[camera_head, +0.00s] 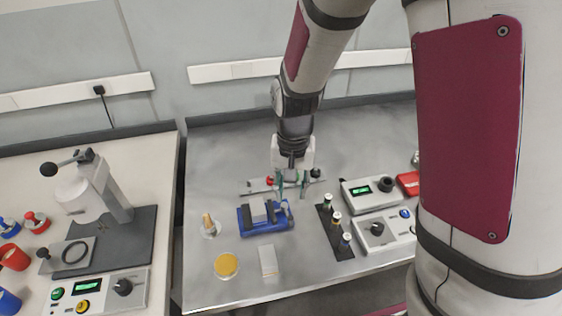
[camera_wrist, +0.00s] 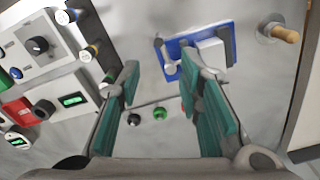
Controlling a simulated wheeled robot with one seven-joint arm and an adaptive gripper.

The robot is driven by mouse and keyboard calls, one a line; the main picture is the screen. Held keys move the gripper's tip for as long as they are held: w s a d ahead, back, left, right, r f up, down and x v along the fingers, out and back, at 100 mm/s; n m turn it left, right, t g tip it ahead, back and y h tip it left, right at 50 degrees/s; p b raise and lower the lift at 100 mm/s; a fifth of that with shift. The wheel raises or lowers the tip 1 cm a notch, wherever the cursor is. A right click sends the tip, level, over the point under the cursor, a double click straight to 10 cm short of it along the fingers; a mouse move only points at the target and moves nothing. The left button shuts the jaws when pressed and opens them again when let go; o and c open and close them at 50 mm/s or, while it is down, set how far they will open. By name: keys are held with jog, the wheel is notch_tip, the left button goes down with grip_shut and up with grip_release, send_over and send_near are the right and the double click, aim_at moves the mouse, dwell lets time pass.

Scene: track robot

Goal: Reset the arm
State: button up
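My gripper (camera_head: 291,185) hangs at the end of my arm above the grey workbench (camera_head: 215,160), over a flat metal piece (camera_head: 258,186) with red and dark knobs. In the wrist view my gripper (camera_wrist: 168,108) shows two teal-padded fingers spread wide apart. Nothing lies between the pads, so it is open and empty. A blue fixture (camera_head: 262,222) with a grey block stands just in front of the gripper; it also shows in the wrist view (camera_wrist: 178,47), beyond the fingers. In the head view the fingertips partly overlap the metal piece; I cannot tell whether they touch it.
A black strip (camera_head: 328,228) with several coloured-top pieces and control boxes (camera_head: 372,192) stand at the right. A yellow disc (camera_head: 226,265), a white block (camera_head: 268,262) and a wooden-handled tool (camera_head: 209,226) lie in front. A white table (camera_head: 140,185) with a lever press (camera_head: 100,195) is at the left.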

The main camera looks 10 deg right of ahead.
jog(key=s+d+r+n+t, duration=0.2)
jog(key=s+d+r, duration=0.1)
jog(key=s+r, duration=0.5)
jog(key=s+d+r+n+t, duration=0.1)
jog(key=s+d+r+t, duration=0.2)
jog(key=s+r, duration=0.5)
notch_tip(320, 180, up, 7)
jog(key=shift+f+n, duration=0.2)
jog(key=shift+n, duration=0.2)
